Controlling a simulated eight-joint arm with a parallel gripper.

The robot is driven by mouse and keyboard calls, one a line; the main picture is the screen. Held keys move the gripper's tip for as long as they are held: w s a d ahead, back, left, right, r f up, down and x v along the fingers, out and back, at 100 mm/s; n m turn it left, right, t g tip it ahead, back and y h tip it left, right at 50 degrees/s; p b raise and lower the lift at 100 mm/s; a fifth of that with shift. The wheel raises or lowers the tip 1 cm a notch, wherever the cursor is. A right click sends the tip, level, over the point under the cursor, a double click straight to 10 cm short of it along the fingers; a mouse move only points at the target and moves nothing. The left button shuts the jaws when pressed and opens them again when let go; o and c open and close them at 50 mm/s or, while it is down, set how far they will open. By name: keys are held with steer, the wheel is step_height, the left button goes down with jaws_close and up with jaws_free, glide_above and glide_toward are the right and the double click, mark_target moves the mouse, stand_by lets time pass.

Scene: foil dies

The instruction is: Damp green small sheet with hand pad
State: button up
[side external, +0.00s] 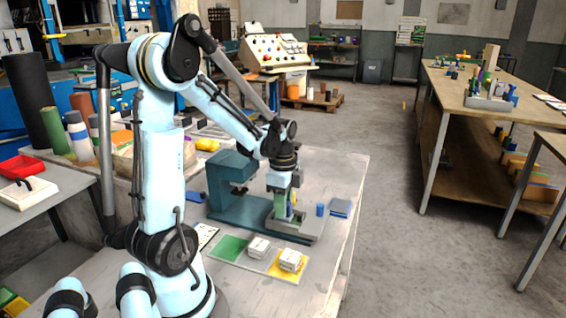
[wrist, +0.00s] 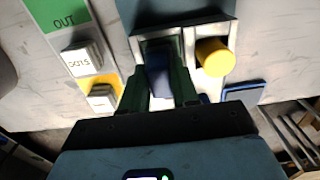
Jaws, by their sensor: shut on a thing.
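My gripper (wrist: 158,92) is shut on a dark blue block (wrist: 158,76), possibly the hand pad, between its two green fingers. In the side view my gripper (side external: 281,212) points down over the front bed of the teal press (side external: 228,205). In the wrist view the block is over a pale metal frame (wrist: 228,32); a dark patch shows beyond it, and I cannot tell whether it touches the bed. I cannot make out a separate small green sheet; the green field marked OUT (wrist: 55,14) belongs to the sorting mat.
A yellow round piece (wrist: 215,57) is close right of the fingers. A blue cylinder (side external: 320,209) and a flat blue square (side external: 341,206) lie right of the press. White blocks (side external: 259,247) (side external: 290,260) sit on the mat in front. The table's right edge is near.

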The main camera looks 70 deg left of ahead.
stand_by(0.5)
steer(key=shift+w+a, duration=0.45)
steer(key=shift+s+d, duration=0.35)
steer(key=shift+d, duration=0.05)
stand_by(0.3)
steer(key=shift+s+d, duration=0.15)
stand_by(0.6)
steer(key=shift+w+a, duration=0.5)
steer(key=shift+r, duration=0.15)
steer(key=shift+s+d+r, duration=0.25)
steer(key=shift+r, duration=0.1)
